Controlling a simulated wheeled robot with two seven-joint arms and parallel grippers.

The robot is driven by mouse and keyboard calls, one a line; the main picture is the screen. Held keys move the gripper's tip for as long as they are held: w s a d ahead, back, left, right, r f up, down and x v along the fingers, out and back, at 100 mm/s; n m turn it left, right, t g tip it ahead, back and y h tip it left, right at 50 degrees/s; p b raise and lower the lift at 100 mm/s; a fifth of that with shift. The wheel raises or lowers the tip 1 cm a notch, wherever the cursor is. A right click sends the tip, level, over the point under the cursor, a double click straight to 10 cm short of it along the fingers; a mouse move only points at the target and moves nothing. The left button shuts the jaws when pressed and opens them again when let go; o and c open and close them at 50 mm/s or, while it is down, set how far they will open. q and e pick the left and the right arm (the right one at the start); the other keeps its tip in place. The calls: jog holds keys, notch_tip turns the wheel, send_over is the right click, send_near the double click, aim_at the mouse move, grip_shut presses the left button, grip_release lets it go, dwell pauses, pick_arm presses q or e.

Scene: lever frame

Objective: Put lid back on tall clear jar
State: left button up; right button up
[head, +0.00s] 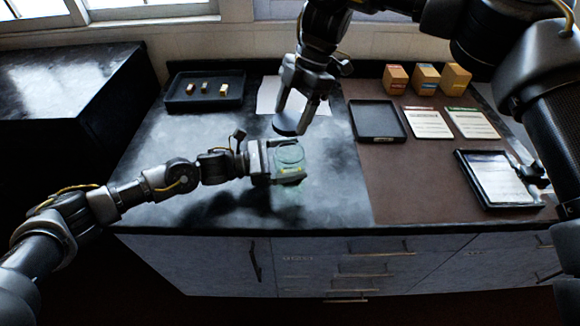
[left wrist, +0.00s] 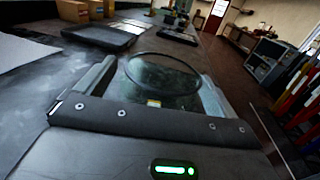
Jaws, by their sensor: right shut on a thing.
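The tall clear jar (head: 290,155) stands near the middle front of the dark worktop, with its open round mouth up. It also shows in the left wrist view (left wrist: 160,78), filling the gap between the fingers. My left gripper (head: 287,172) comes from the left and is shut on the jar's sides below the rim. My right gripper (head: 298,110) points down and is shut on a dark round lid (head: 285,127). The lid is above and behind the jar in the head view, apart from its rim. The jar's lower part is faint behind my left gripper.
A dark tray (head: 205,90) with 3 small blocks lies at the back left. A white sheet (head: 268,96) lies behind my right gripper. An empty black tray (head: 377,122), cards (head: 428,122), boxes (head: 427,78) and a framed sheet (head: 498,178) are on the right.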

pick_arm(q)
jog(key=c, duration=1.3)
pick_arm(e)
jog(key=shift+f, duration=2.45)
jog(key=shift+f, duration=0.15)
jog(key=shift+f, duration=0.75)
jog(key=shift+f, duration=0.55)
